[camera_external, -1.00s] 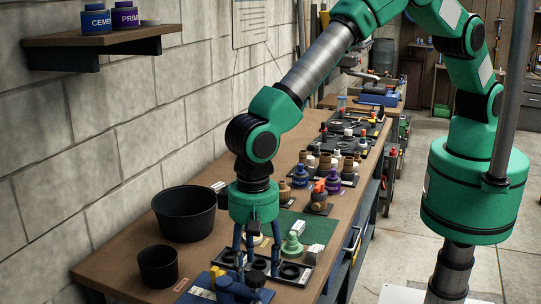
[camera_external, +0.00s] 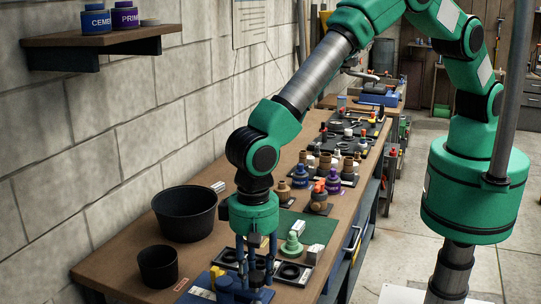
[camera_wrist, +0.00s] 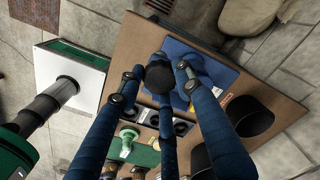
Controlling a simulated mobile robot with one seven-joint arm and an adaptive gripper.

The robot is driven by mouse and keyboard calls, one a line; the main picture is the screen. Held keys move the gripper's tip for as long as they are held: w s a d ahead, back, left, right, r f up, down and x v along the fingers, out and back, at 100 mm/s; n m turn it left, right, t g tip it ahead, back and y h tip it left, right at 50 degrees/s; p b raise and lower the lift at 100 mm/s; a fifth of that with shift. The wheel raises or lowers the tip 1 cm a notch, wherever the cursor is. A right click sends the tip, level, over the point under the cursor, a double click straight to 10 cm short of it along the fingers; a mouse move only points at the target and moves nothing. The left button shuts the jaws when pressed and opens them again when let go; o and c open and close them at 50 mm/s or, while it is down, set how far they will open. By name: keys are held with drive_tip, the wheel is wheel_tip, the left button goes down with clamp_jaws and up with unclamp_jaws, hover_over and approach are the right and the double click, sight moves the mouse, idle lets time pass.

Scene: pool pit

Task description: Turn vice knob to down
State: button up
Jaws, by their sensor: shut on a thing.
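The vice (camera_external: 228,290) is a blue casting at the front end of the workbench, partly hidden by my fingers. Its blue base also shows in the wrist view (camera_wrist: 222,72). The vice knob (camera_wrist: 160,78) is a round black piece between my three blue fingers. My gripper (camera_external: 257,272) points straight down over the vice; in the wrist view my gripper (camera_wrist: 158,88) has its fingertips around the black knob, shut on it. The exact contact points and the knob's turn angle are hard to make out.
A large black bucket (camera_external: 185,214) and a smaller one (camera_external: 158,266) stand left of the vice. A black tray (camera_external: 292,271) with round parts lies just right of my fingers. A pale green fitting (camera_external: 291,243) and several other fittings stand behind on the bench.

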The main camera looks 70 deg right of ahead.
sight(255, 275)
drive_tip(key=shift+m, duration=0.3)
drive_tip(key=o, duration=1.1)
drive_tip(key=shift+o, duration=0.2)
drive_tip(key=shift+r, duration=0.15)
wheel_tip(255, 275, up, 12)
idle(0.3)
